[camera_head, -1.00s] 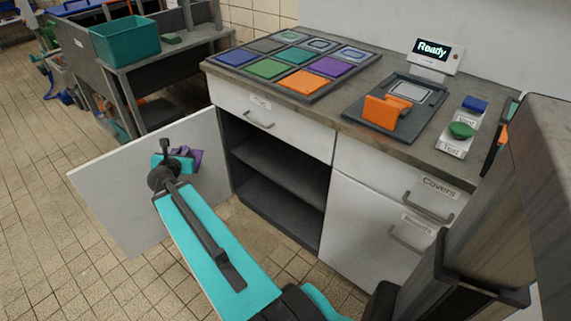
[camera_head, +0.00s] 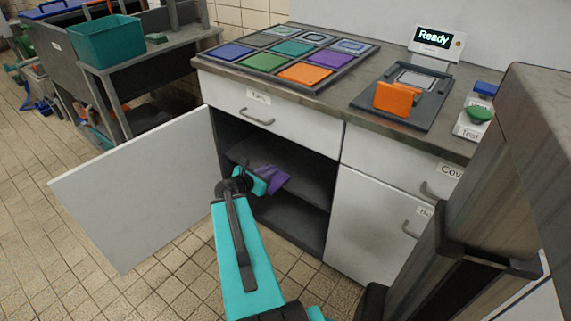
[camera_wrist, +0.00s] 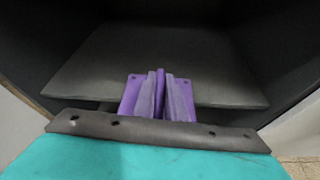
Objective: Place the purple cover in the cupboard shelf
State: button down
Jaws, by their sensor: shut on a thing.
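The purple cover (camera_head: 272,178) is held at the end of my arm, in front of the open cupboard. My gripper (camera_wrist: 160,95) is shut on the cover's raised middle part; the cover (camera_wrist: 130,97) also shows in the wrist view, behind the fingers. The cupboard shelf (camera_head: 305,185) is a dark grey board inside the open cupboard. In the wrist view the shelf (camera_wrist: 165,50) lies straight ahead, and its top looks bare. The cover is at the shelf's front edge; I cannot tell whether it touches the shelf.
The white cupboard door (camera_head: 140,190) stands open to the left. A drawer (camera_head: 270,118) is shut above the opening. The counter holds a tray of coloured plates (camera_head: 338,80) and an orange piece (camera_head: 397,98) on a grey plate. A closed white front (camera_head: 375,220) is at the right.

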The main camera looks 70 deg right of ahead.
jog(key=shift+s+d+f, duration=0.15)
jog(key=shift+s+d, duration=0.05)
jog(key=shift+s, duration=0.35)
jog(key=shift+w, duration=0.1)
jog(key=shift+g, duration=0.3)
jog(key=shift+s+d, duration=0.6)
jog(key=shift+s, duration=0.45)
jog(key=shift+s+d, duration=0.65)
jog(key=shift+s, duration=0.35)
jog(key=shift+s+d, duration=0.6)
jog(key=shift+s, duration=0.45)
jog(key=shift+w+d+f, duration=0.1)
jog(key=shift+w+d, duration=0.05)
jog(key=shift+d, duration=0.3)
jog(key=shift+w+d+f+b, duration=0.2)
jog(key=shift+w+d+b, duration=0.55)
jog(key=shift+d, duration=1.45)
jog(key=shift+w+d+f+b, duration=0.15)
jog(key=shift+w+d+b, duration=0.25)
jog(key=shift+w+d, duration=1.2)
jog(key=shift+w+d+f+b, duration=0.2)
jog(key=shift+d+b, duration=0.4)
jog(key=shift+d, duration=2.25)
